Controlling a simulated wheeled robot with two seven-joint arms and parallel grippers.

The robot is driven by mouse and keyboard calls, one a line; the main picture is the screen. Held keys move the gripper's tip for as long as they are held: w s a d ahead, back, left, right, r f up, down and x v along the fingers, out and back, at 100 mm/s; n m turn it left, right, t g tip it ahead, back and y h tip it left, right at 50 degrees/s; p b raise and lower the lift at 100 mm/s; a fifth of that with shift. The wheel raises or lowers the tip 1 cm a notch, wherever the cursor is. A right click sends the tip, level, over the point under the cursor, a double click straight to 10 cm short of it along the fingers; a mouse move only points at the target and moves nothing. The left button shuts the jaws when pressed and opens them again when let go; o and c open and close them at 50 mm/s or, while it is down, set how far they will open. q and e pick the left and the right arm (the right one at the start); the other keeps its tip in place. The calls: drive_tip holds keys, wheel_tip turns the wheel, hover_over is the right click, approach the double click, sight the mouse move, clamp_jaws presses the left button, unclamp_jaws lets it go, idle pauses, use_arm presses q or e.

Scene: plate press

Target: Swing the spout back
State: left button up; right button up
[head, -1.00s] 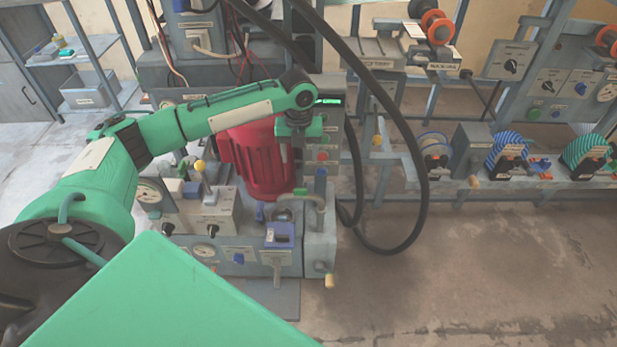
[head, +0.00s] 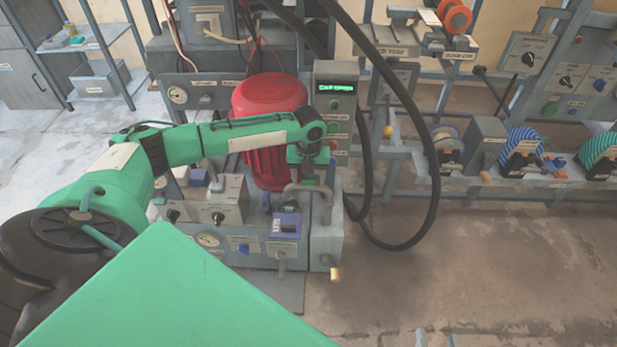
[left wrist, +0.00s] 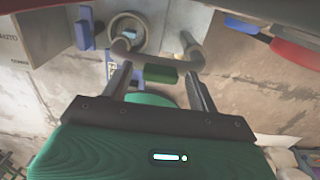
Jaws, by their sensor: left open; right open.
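The spout (head: 294,187) is a bent grey pipe on the front of the press, in front of the red motor. Only the tips of my right gripper (head: 434,340) seem to show at the bottom edge, apart and empty.
The ribbed red motor (head: 268,95) stands behind the spout. A grey control post with a lit green display (head: 336,87) rises beside my left gripper. A thick black hose (head: 432,150) loops at right. Open floor (head: 480,260) lies right of the press.

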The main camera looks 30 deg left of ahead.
use_arm(q)
clamp_jaws()
idle(0.3)
